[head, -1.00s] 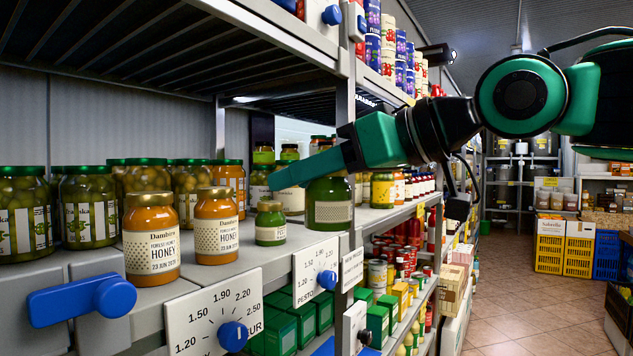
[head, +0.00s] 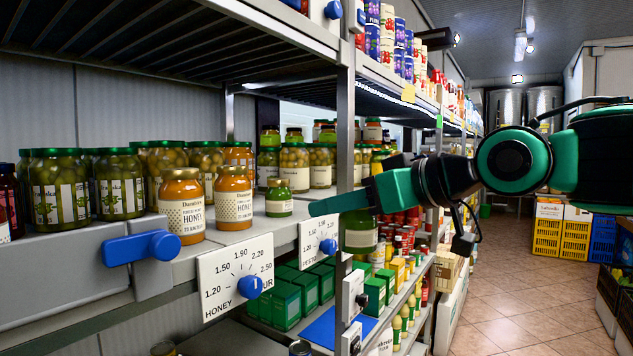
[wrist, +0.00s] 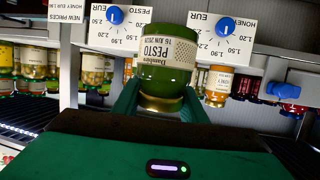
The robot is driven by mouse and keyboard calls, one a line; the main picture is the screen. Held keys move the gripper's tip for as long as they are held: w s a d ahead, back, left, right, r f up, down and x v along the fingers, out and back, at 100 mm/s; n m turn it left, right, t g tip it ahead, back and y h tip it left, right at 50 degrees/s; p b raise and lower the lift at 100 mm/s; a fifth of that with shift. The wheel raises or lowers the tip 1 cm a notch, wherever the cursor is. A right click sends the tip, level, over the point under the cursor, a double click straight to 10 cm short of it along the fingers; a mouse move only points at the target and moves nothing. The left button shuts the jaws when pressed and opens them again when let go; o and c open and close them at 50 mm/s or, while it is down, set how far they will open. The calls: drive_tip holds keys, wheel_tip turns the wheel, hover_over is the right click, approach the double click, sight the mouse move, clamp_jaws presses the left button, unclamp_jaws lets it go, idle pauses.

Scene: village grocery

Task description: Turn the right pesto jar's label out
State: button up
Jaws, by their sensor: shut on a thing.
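My gripper (head: 345,205) is shut on a green pesto jar (head: 359,234), the bigger of two green jars here. The jar hangs in front of the shelf edge, beside the metal post, clear of the shelf boards. In the wrist view, which is upside down, the jar (wrist: 165,62) sits between my fingertips (wrist: 160,98), gold lid toward my palm. Its cream label, with PESTO and a date, faces the wrist camera. In the head view only a plain-looking label part shows. A small green jar (head: 279,198) stands on the shelf near the front edge, label outward.
Honey jars (head: 182,205) (head: 233,198) stand left of the small green jar. Price dials (head: 236,275) (head: 319,240) and a blue-handled grey fixture (head: 143,247) stick out from the shelf front. The upright post (head: 345,130) is close to my gripper. The aisle floor (head: 510,275) is open.

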drive_tip(key=w+d+f+m+t+h, duration=0.1)
drive_tip(key=w+d+f+m+h, duration=0.2)
drive_tip(key=w+d+f, duration=0.4)
drive_tip(key=w+d+f+m+t+h, duration=0.1)
drive_tip(key=w+d+f, duration=0.7)
drive_tip(key=f, duration=1)
drive_tip(key=w+d+f+m+t+h, duration=0.2)
drive_tip(key=w+d+f+m+h, duration=0.2)
drive_tip(key=w+f, duration=0.9)
drive_tip(key=w+d+h, duration=0.1)
drive_tip(key=d+h, duration=0.1)
drive_tip(key=d, duration=0.1)
drive_tip(key=shift+d+f+m, duration=0.25)
drive_tip(key=shift+d+m, duration=0.05)
drive_tip(key=shift+d, duration=0.05)
drive_tip(key=shift+w, duration=0.15)
